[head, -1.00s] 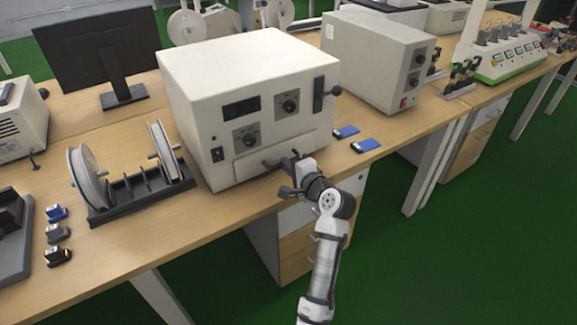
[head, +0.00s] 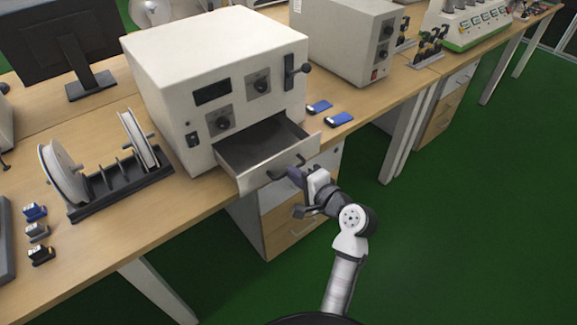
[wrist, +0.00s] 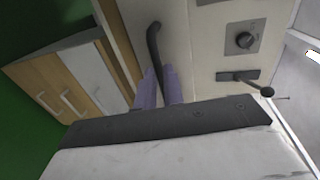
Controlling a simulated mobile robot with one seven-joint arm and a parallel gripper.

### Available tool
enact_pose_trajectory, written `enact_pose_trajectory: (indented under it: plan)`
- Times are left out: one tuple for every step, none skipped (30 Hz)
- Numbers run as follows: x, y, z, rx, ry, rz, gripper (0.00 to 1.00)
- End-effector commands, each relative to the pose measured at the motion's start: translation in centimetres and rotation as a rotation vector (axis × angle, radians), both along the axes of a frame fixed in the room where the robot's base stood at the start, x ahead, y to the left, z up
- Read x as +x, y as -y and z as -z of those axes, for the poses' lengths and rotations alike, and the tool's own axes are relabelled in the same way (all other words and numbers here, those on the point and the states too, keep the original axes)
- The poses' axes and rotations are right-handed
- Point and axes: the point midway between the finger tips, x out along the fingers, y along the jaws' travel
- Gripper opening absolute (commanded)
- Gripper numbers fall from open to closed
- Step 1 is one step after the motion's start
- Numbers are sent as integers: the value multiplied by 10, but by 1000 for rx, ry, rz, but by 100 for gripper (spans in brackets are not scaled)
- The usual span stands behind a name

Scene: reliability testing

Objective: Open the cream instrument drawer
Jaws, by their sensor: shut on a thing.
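The cream instrument (head: 215,75) stands on the wooden bench in the head view. Its cream drawer (head: 282,166) is pulled out from the lower front, and the dark, empty-looking inside shows. My gripper (head: 298,174) is at the drawer front, shut on the dark bar handle (head: 283,173). In the wrist view the dark handle (wrist: 153,42) runs down between my two purplish fingers (wrist: 160,88). The fingers hide part of the handle there.
Wooden drawers (head: 292,238) are under the bench, below the open drawer. Green floor lies clear in front.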

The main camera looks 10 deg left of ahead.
Motion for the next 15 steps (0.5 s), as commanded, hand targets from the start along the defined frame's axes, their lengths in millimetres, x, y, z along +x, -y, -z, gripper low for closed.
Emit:
enact_pose_trajectory:
  plan:
    - [1, 1, 0, 0, 0, 3, 0]
    - [1, 1, 0, 0, 0, 3, 0]
    - [1, 1, 0, 0, 0, 3, 0]
    - [1, 1, 0, 0, 0, 3, 0]
    - [1, 1, 0, 0, 0, 3, 0]
    - [1, 0, 0, -1, 1, 3, 11]
    - [1, 0, 0, -1, 1, 3, 15]
    - [1, 0, 0, 0, 0, 3, 19]
    - [1, 0, 0, 0, 0, 3, 24]
    - [1, 0, 0, 0, 0, 3, 28]
    - [1, 0, 0, 0, 0, 2, 32]
    - [1, 0, 0, 0, 0, 2, 32]
    - [1, 0, 0, 0, 0, 2, 32]
    - [1, 0, 0, 0, 0, 2, 32]
    - [1, 0, 0, 0, 0, 2, 32]
